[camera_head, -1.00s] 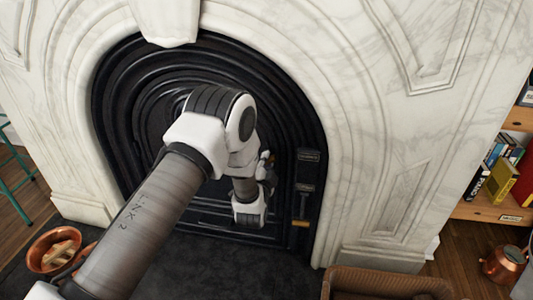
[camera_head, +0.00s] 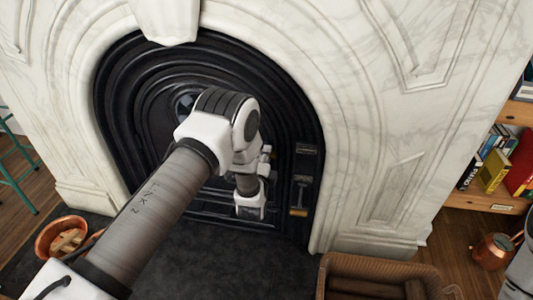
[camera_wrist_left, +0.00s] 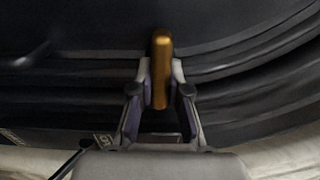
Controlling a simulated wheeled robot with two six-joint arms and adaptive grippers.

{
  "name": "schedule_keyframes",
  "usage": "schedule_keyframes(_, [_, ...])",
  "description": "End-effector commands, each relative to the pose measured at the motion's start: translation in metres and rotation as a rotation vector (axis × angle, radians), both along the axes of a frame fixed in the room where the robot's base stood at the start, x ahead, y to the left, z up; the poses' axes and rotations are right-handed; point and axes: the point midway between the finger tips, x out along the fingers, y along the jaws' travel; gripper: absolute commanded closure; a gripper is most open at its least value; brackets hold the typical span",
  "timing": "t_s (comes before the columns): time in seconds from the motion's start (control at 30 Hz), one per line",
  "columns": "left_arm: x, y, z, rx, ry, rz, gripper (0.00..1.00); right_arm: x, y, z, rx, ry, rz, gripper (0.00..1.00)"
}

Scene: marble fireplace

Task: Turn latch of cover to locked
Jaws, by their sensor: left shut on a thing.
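The black cast-iron fireplace cover (camera_head: 128,125) fills the marble arch. My left arm reaches across it and hides much of its middle and right. In the left wrist view my left gripper (camera_wrist_left: 161,88) is shut on a rounded brass-coloured latch handle (camera_wrist_left: 161,50), one finger on each side of it. The handle's end stands out beyond the fingertips, against the dark ridged iron. In the head view the fingertips and the held handle are hidden behind my wrist. My right gripper is not in view.
Right of my wrist, a small lever with a brass tip (camera_head: 299,212) hangs below dark label plates. A wicker basket (camera_head: 345,265) and a copper pot (camera_head: 495,250) stand at right, a copper bucket (camera_head: 52,238) at lower left. The dark hearth (camera_head: 225,260) is clear in front.

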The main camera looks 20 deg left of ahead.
Motion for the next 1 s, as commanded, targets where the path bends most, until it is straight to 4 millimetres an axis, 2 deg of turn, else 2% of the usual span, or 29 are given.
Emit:
schedule_keyframes(0.3, [0.000,0.000,-0.001,0.004,0.003,0.000,1.00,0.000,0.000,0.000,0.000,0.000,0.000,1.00])
schedule_keyframes(0.33, [0.000,0.000,-0.001,0.004,0.003,0.000,0.78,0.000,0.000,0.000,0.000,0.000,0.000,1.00])
schedule_keyframes(0.4, [0.000,0.000,-0.001,0.004,0.002,0.000,0.58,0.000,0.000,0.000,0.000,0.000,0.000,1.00])
schedule_keyframes(0.77, [-0.004,-0.001,-0.001,0.002,0.003,0.000,0.58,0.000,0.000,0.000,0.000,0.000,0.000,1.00])
schedule_keyframes(0.87, [-0.018,-0.005,-0.001,0.003,0.005,-0.001,0.58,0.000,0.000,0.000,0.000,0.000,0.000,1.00])
schedule_keyframes(1.0, [-0.051,-0.014,-0.001,0.004,0.007,-0.002,0.58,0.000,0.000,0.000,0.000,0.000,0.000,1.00])
